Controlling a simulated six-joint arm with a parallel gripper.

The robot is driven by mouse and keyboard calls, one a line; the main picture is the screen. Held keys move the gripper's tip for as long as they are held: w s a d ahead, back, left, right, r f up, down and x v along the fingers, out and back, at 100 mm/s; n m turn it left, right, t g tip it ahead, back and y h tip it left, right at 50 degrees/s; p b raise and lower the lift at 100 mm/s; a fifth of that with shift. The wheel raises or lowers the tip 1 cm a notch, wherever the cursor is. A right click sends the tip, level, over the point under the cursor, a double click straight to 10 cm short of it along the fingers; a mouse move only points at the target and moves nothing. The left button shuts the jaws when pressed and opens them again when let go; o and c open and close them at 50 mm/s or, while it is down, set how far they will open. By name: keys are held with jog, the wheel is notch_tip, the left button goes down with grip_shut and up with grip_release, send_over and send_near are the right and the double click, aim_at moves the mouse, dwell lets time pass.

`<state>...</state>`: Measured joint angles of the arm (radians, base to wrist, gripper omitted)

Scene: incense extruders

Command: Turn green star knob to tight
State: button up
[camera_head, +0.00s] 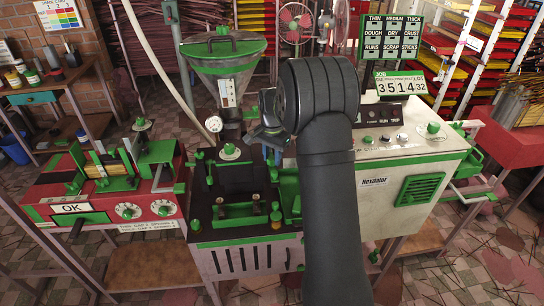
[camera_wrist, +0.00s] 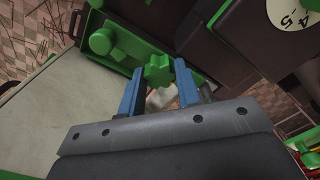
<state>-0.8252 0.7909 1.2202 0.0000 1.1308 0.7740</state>
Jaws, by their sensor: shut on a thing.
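The green star knob (camera_wrist: 158,72) shows in the wrist view between the two blue fingers of my gripper (camera_wrist: 157,80). The fingers are shut on it, one on each side. A pale part shows just below the knob, between the fingers. In the head view my gripper (camera_head: 268,136) is at the middle of the machine, partly covered by my own dark arm, and the star knob cannot be made out there. No tight mark can be read in either view.
A second green knob (camera_wrist: 101,41) sits on the green plate left of the star knob. In the head view the hopper (camera_head: 222,62) and a white round gauge (camera_head: 213,124) stand close left of my gripper. The cream cabinet (camera_head: 400,165) is to the right, the red bench unit (camera_head: 52,188) to the left.

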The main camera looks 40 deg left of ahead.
aim_at(272, 158)
jog(key=shift+m, duration=0.4)
jog(key=o, duration=1)
notch_tip(272, 158, up, 18)
jog(key=shift+f, duration=0.25)
jog(key=shift+f, duration=0.1)
notch_tip(272, 158, down, 17)
jog(key=shift+f, duration=0.15)
dwell(0.7)
